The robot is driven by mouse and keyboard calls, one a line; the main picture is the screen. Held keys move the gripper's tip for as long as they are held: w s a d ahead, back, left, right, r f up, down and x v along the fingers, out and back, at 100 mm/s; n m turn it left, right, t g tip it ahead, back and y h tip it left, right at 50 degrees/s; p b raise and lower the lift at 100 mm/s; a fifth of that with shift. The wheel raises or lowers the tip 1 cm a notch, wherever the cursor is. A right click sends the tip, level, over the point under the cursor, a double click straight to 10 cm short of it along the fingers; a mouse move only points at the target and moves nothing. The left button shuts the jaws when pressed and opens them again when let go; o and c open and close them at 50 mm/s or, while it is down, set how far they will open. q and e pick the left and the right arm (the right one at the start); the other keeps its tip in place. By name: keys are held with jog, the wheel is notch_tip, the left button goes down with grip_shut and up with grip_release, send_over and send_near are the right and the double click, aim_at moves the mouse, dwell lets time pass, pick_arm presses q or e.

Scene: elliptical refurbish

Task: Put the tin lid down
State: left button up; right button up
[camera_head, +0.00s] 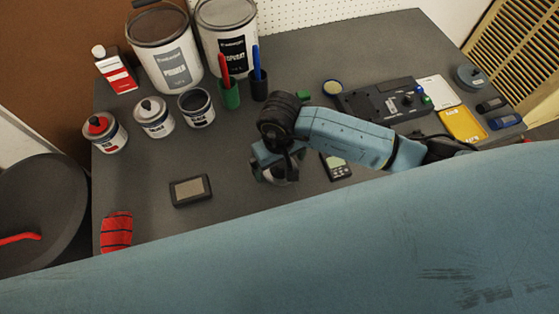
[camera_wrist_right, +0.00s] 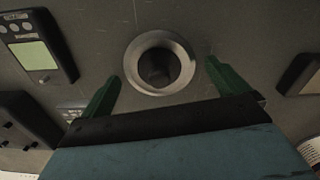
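My right gripper (camera_head: 279,172) is over the middle of the grey table, pointing down. In the right wrist view its two green fingers (camera_wrist_right: 164,85) stand wide apart. A round grey metal piece with a sloped rim and dark centre, seemingly the tin lid (camera_wrist_right: 128,62), shows between and beyond the fingertips. It appears to lie on the table, with a visible gap to each finger. In the head view a round grey piece (camera_head: 264,178) shows partly under the gripper, which hides much of it. My left gripper is not in view.
A meter with a screen (camera_head: 338,169) lies close right of the gripper; a dark device (camera_head: 190,191) lies to its left. Several small tins, one open (camera_head: 196,108), stand at the left near two large cans (camera_head: 171,62). Bare table (camera_head: 240,200) lies in front.

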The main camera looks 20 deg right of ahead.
jog(key=shift+r, duration=0.15)
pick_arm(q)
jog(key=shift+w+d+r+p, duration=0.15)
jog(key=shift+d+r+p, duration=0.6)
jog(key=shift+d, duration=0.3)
pick_arm(e)
notch_tip(320, 180, up, 12)
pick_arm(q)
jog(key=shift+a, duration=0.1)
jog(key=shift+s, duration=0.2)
pick_arm(e)
jog(key=shift+s, duration=0.1)
